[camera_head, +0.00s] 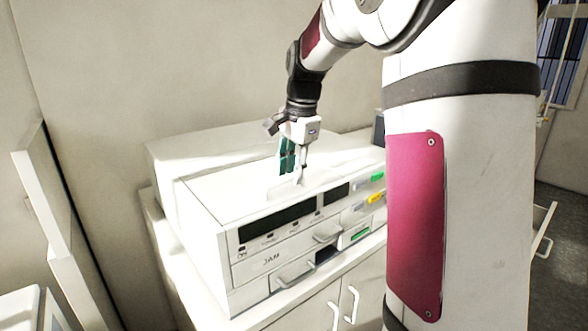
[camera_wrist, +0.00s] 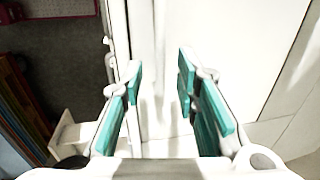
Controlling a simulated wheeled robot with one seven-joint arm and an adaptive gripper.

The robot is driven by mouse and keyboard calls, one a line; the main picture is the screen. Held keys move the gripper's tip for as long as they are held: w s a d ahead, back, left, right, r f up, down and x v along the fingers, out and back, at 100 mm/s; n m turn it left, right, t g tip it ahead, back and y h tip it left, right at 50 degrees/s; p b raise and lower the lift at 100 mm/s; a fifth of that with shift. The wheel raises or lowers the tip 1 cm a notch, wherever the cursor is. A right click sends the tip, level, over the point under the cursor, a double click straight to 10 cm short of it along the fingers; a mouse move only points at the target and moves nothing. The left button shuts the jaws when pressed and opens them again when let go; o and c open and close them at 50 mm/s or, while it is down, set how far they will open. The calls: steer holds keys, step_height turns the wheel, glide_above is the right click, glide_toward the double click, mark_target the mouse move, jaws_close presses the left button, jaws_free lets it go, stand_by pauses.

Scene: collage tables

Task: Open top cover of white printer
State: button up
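The white printer (camera_head: 262,268) stands on a white cabinet, with dark display windows and several drawers on its front. Its top cover (camera_head: 232,188) looks flat and closed. A small upright white piece (camera_head: 287,190), perhaps a handle, stands on the cover near the front. My gripper (camera_head: 294,172) points down just above this piece. In the wrist view my gripper (camera_wrist: 160,78) has its teal finger pads apart, with a gap between them. A pale surface with a narrow upright shape shows between the fingers. I cannot tell whether either finger touches it.
The white cabinet (camera_head: 313,312) under the printer has curved door handles. A white panel (camera_head: 55,215) stands at the left. A dark object (camera_head: 379,128) is behind the printer at the right. Dark floor (camera_head: 560,262) shows at the far right.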

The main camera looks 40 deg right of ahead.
steer(key=shift+f, duration=0.3)
jaws_close()
steer(key=shift+w+r, duration=0.1)
